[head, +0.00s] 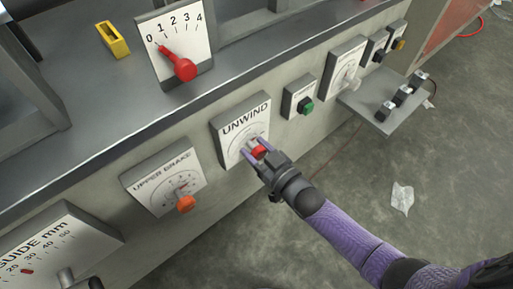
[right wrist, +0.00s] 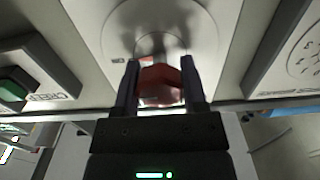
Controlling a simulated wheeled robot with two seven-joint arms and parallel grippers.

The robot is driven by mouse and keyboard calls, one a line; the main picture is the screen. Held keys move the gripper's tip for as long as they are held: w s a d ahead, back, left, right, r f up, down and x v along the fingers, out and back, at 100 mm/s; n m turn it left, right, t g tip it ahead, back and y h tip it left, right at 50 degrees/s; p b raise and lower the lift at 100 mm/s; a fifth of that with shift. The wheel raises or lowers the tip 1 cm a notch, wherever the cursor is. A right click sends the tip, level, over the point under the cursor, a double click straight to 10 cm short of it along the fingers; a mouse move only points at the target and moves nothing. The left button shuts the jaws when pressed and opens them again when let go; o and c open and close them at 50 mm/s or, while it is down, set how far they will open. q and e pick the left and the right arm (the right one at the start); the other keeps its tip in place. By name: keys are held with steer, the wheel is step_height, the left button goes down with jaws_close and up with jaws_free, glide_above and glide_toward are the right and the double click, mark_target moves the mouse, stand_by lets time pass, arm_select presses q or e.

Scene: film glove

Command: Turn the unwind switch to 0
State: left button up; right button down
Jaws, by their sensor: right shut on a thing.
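The unwind switch (head: 258,152) has a red knob on a white plate marked UNWIND (head: 238,122), on the front of the machine. My right gripper (head: 256,152) is shut on the red knob, with one finger on each side of it. In the right wrist view the knob (right wrist: 161,84) sits between the two fingers, in front of the round dial (right wrist: 112,22). The dial's numbers and the knob's setting cannot be read, as the gripper and knob cover part of the plate. My left gripper is not in view.
The UPPER BRAKE dial (head: 164,176) with an orange knob is to the left. A green button (head: 307,106) is to the right. A red lever (head: 183,67) on a 0 to 4 scale stands above. A small shelf (head: 381,112) juts out at right.

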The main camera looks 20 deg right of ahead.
steer(key=shift+n, duration=0.6)
steer(key=shift+n+p, duration=0.4)
steer(key=shift+n, duration=0.8)
steer(key=n, duration=0.8)
steer(key=shift+s+f, duration=0.1)
steer(key=n, duration=0.4)
steer(key=shift+n, duration=1.3)
